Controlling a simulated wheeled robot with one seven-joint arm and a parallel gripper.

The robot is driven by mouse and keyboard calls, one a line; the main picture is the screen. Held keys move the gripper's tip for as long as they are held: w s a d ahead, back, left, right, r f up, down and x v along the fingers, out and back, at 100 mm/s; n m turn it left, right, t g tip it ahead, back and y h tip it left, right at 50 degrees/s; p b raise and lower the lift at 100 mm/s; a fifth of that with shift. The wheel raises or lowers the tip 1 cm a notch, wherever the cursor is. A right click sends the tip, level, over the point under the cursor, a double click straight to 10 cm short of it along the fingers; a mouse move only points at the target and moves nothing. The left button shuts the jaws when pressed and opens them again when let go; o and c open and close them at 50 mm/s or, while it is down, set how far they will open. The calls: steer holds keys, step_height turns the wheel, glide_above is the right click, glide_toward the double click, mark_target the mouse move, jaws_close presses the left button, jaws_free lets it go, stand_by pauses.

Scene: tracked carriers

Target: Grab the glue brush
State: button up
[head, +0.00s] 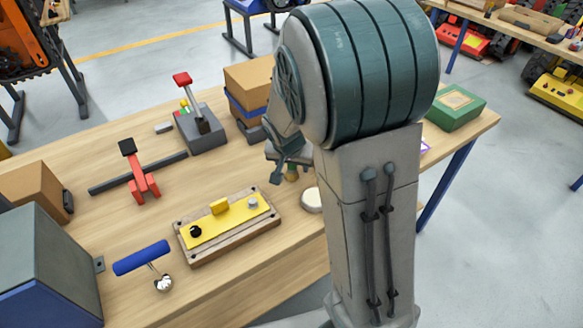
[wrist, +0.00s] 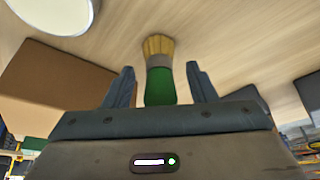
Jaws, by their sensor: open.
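The glue brush (wrist: 158,65) shows in the wrist view with tan bristles, a grey ferrule and a green handle. My gripper (wrist: 160,82) is open, with one finger on each side of the green handle. Gaps show between the handle and both fingers. The lower end of the handle is hidden behind my gripper's body. In the head view my gripper (head: 288,160) is over the table, partly hidden by my arm, and a small tan and green bit of the brush (head: 291,174) shows just below it.
A round white-topped thing (head: 311,200) stands close by on the wooden table (head: 100,205). A wooden block with a yellow plate (head: 230,221) is to the left. A green box (head: 456,106) is at the right end.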

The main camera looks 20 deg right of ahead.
steer(key=shift+w+f, duration=0.1)
steer(key=shift+f, duration=0.1)
steer(key=c, duration=1)
steer(key=shift+r, duration=0.15)
steer(key=shift+c, duration=0.2)
